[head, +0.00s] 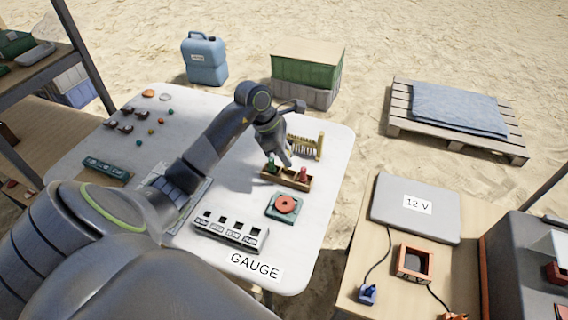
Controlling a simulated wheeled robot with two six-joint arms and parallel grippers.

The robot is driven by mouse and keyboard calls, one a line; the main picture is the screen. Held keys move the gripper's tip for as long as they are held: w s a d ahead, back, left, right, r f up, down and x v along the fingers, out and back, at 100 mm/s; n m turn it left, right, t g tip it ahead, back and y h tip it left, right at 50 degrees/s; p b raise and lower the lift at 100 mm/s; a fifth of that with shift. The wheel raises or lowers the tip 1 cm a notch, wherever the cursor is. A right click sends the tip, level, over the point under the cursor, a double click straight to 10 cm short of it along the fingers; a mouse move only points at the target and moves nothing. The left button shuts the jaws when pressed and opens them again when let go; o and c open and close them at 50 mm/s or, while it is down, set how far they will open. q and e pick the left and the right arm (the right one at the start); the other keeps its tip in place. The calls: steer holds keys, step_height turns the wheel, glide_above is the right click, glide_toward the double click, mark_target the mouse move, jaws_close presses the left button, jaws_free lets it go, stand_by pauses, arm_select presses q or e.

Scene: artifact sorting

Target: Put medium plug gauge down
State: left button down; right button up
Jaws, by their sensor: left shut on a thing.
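My left gripper (282,155) is over the left part of a small wooden tray (287,182) on the white table. It is shut on a small green piece (271,165), which I take to be the medium plug gauge; the fingers partly hide it. The green piece is at the tray's left end, but I cannot tell whether it rests in the tray. A red plug gauge (303,175) stands in the tray's right part. My right gripper is not in view.
A wooden rack (305,144) stands just behind the tray. In front are a green block with an orange ring (285,205) and a grey block with square holes (231,229), near the GAUGE label (254,266). Small parts lie at the table's far left (150,120).

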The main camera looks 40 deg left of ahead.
mark_target(286, 168)
arm_select(q)
steer(key=shift+d+f, duration=0.1)
steer(key=shift+f, duration=0.6)
step_height(286, 168, down, 3)
steer(key=shift+f, duration=0.1)
steer(key=shift+f, duration=0.15)
steer(key=c, duration=1.3)
jaws_free()
